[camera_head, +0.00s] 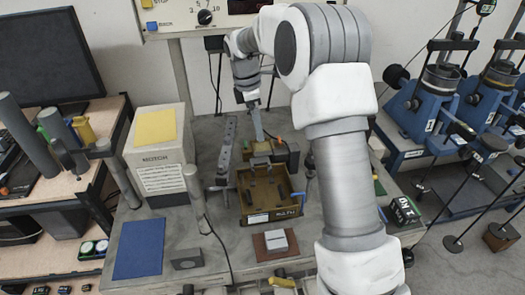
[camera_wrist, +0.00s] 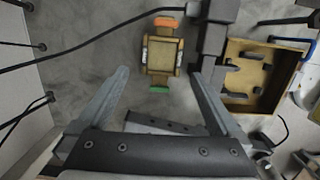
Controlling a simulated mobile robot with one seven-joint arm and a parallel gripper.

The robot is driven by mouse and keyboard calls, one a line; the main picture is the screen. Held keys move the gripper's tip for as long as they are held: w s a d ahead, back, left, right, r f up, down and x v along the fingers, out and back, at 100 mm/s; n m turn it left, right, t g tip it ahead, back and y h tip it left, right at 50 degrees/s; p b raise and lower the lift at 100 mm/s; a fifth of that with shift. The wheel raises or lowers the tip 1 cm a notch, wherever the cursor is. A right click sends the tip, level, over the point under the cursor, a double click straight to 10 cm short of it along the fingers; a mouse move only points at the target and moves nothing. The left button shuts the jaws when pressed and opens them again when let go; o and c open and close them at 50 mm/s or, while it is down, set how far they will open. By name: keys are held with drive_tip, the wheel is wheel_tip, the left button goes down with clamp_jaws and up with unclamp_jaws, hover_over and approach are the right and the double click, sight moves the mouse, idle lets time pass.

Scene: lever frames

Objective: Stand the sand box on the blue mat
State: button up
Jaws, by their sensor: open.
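A small sand-coloured box (camera_wrist: 161,57) lies ahead of my open fingers in the wrist view, with an orange piece at one end and a green piece at the other. In the head view this box (camera_head: 261,149) is at the back of the grey bench, partly hidden by my gripper. My gripper (camera_wrist: 162,74) is open and empty, its fingers spread on either side of the box's near end; I cannot tell how far above it they are. The flat blue mat (camera_head: 138,248) is bare at the front left of the bench.
A brown tray (camera_head: 258,218) with dark parts stands in front of the box; it is at the right in the wrist view (camera_wrist: 236,99). A pale cabinet (camera_head: 150,181) with a yellow mat stands left. A dark block (camera_head: 186,259) sits right of the blue mat, and a grey post rises behind.

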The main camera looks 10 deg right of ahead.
sight(262, 147)
drive_tip(key=f, duration=0.3)
drive_tip(key=d+f, duration=0.1)
drive_tip(key=f, duration=0.5)
drive_tip(key=shift+s+d+f, duration=0.2)
drive_tip(key=shift+d, duration=0.1)
clamp_jaws()
drive_tip(key=shift+w+r, duration=0.1)
